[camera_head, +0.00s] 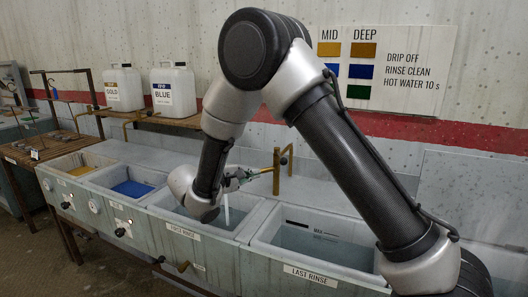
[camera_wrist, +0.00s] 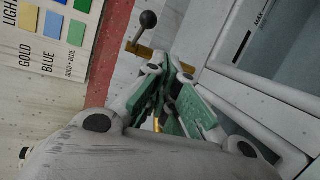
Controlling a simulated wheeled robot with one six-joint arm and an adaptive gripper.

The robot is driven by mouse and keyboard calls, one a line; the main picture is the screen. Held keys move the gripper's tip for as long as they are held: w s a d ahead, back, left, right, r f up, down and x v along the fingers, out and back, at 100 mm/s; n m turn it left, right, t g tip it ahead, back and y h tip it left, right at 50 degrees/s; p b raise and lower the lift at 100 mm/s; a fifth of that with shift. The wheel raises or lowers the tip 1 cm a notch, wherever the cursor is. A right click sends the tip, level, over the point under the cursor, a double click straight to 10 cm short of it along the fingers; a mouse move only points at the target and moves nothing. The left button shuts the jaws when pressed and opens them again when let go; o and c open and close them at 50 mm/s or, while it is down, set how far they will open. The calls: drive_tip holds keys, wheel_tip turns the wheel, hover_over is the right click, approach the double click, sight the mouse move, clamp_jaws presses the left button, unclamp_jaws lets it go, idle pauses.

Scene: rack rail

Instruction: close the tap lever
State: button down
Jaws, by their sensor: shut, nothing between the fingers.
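The brass tap (camera_head: 277,172) stands behind the rinse tanks in the head view, with its spout reaching left over the first rinse tank (camera_head: 160,212). A pale, water-like streak (camera_head: 227,210) hangs below the spout. In the wrist view, the tap lever (camera_wrist: 148,20) shows as a dark ball on a thin stem above a brass piece (camera_wrist: 140,49). My gripper (camera_head: 240,178) is beside the spout, left of the tap post. In the wrist view my gripper (camera_wrist: 174,75) has its green-padded fingers together and empty, just below the brass piece. Fingers hide part of the tap.
The last rinse tank (camera_head: 312,273) is at the right, and yellow (camera_head: 80,164) and blue (camera_head: 132,188) dye tanks are at the left. Two white jugs (camera_head: 173,92) stand on a shelf behind. A colour chart (camera_head: 385,65) is on the wall.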

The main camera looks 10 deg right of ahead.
sight(281, 157)
drive_tip(key=w+a+r+m+t, duration=0.1)
drive_tip(key=w+a+r+t, duration=0.1)
drive_tip(key=w+r, duration=0.1)
drive_tip(key=w+d+f+m, duration=0.1)
drive_tip(key=w+d, duration=0.5)
drive_tip(key=d, duration=0.5)
drive_tip(key=shift+w+f+m, duration=0.3)
drive_tip(key=shift+f, duration=0.1)
drive_tip(key=shift+d, duration=0.1)
